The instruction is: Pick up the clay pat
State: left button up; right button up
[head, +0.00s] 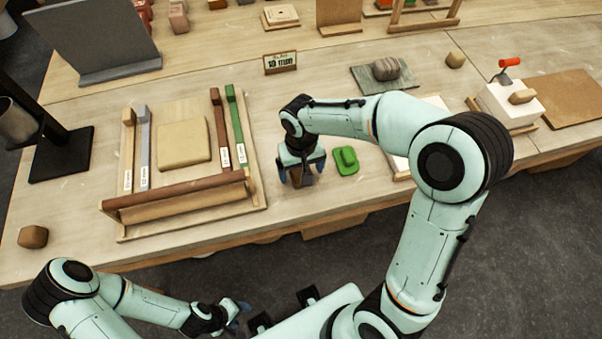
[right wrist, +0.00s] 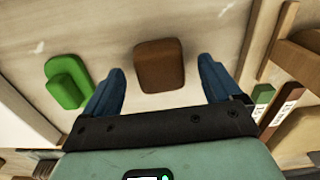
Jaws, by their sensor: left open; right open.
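A flat, tan, rounded-square clay slab (head: 183,143) lies on a wooden board between coloured strips, behind a brown roller. A small brown rounded block (right wrist: 160,66) lies on the table by the board's right side; I cannot tell which of the two is the clay pat. My right gripper (head: 302,178) is open and points down over the brown block, which shows between and just beyond its blue fingers in the right wrist view. The block is mostly hidden in the head view. My left gripper (head: 236,316) is open and empty, low in front of the table.
A green block-like piece (head: 345,160) lies just right of my right gripper. The wooden board (head: 255,190) with its roller (head: 175,195) is close on the left. A grey lump on a slab (head: 365,78) and a white block (head: 510,105) stand farther right. A brown lump (head: 33,237) lies front left.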

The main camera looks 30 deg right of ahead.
jog(key=shift+f, duration=0.65)
jog(key=c, duration=1.2)
jog(key=shift+r, duration=0.15)
jog(key=shift+c, duration=0.2)
